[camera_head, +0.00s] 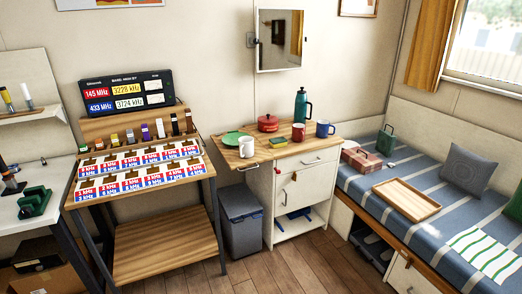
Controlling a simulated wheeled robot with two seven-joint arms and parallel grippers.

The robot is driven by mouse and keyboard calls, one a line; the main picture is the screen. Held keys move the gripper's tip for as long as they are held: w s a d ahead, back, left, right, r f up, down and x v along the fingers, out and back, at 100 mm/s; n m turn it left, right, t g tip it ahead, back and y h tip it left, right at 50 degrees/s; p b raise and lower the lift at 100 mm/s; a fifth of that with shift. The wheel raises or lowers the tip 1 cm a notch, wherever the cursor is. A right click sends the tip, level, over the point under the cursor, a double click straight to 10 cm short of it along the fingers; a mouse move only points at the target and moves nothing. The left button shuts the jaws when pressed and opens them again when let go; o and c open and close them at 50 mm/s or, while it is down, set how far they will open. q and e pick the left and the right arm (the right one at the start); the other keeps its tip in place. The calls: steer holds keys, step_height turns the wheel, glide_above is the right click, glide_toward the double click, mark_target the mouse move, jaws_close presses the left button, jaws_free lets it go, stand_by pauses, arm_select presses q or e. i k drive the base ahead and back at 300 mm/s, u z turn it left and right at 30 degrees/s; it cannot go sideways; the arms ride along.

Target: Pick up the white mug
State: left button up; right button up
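The white mug (246,147) stands upright near the front left corner of the wooden-topped cabinet (285,147) in the head view. A green plate (233,138) is just behind it and to its left, and a small yellow and green sponge-like item (278,142) lies to its right. Neither of my grippers shows in the head view.
On the same top are a red pot (267,123), a red mug (298,132), a blue mug (324,129) and a tall green flask (301,106). A labelled rack desk (160,246) stands close left. A grey bin (241,221) sits below. Open wooden floor (300,265) lies in front.

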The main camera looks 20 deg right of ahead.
mark_target(245, 149)
steer(key=z, duration=0.9)
steer(key=i, duration=1.1)
steer(key=z, duration=0.4)
steer(key=i, duration=1.15)
steer(key=u, duration=1.25)
steer(key=i, duration=0.6)
steer(key=u, duration=0.7)
